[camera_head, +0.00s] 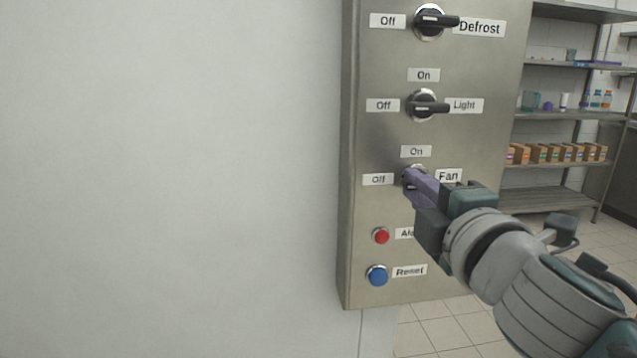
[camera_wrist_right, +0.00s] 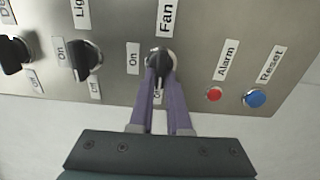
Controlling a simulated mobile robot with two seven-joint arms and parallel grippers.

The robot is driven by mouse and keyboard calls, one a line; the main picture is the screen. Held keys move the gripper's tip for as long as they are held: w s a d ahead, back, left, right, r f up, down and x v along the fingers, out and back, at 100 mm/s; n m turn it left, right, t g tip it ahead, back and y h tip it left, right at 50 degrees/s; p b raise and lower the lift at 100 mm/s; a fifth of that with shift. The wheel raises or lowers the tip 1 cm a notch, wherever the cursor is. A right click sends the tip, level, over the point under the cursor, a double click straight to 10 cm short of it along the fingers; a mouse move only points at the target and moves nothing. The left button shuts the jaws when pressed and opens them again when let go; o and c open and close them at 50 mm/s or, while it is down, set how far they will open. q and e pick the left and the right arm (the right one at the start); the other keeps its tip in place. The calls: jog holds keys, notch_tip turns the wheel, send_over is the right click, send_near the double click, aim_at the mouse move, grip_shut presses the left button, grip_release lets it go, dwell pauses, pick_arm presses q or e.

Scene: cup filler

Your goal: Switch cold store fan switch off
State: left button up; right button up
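The cold store fan switch (camera_wrist_right: 160,58) is a black rotary knob on a round metal base, beside the labels Fan, On and Off. In the head view it is mostly hidden behind my right gripper (camera_head: 412,178). In the right wrist view the purple fingers of my right gripper (camera_wrist_right: 160,74) lie one on each side of the knob's handle and look shut on it. The handle points down between the fingers, along the line from Fan to the Off label (camera_wrist_right: 157,94). My left gripper is in neither view.
The steel panel (camera_head: 380,140) also carries a Defrost knob (camera_head: 432,20), a Light knob (camera_head: 424,106), a red Alarm button (camera_head: 381,236) and a blue Reset button (camera_head: 377,275). Shelves (camera_head: 560,115) with boxes stand behind, right. A bare wall fills the left.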

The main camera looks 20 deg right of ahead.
jog(key=o, duration=0.4)
jog(key=shift+o, duration=0.2)
jog(key=b+v, duration=0.1)
jog(key=v, duration=0.9)
jog(key=shift+d, duration=0.1)
